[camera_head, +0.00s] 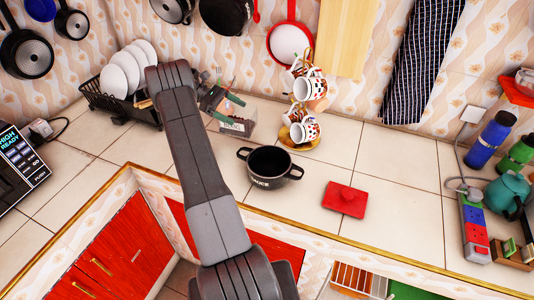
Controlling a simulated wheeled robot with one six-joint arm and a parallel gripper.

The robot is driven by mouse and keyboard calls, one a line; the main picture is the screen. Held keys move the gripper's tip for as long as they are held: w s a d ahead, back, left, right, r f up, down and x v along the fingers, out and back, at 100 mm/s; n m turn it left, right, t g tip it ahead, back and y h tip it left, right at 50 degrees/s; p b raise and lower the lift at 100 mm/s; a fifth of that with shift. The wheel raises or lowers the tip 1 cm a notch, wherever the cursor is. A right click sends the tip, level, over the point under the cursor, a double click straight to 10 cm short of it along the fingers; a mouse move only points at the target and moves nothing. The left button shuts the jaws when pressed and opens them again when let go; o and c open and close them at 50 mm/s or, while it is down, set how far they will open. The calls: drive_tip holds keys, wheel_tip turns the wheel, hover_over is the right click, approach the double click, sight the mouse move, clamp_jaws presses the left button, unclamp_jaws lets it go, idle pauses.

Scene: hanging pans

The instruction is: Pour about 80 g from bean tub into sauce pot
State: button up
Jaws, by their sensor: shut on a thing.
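The bean tub (238,126) is a small clear container with a pale label and a darkish filling, behind and left of the pot. My own arm partly hides the wrist. The tub looks about upright; whether it touches the counter I cannot tell. The sauce pot (270,167) is black, open-topped, with two side handles and white lettering. It stands upright on the counter near the front edge, apart from the tub. Its inside looks dark.
A red square block or lid (344,199) lies right of the pot. A mug stand (303,128) with patterned cups stands behind the pot. A dish rack (118,98) with plates is at the left. Bottles (490,139) and a teal kettle (507,194) are far right. Counter between is clear.

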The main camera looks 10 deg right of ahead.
drive_tip(key=shift+s+r, duration=0.15)
drive_tip(key=shift+s, duration=0.05)
drive_tip(key=shift+r, duration=0.1)
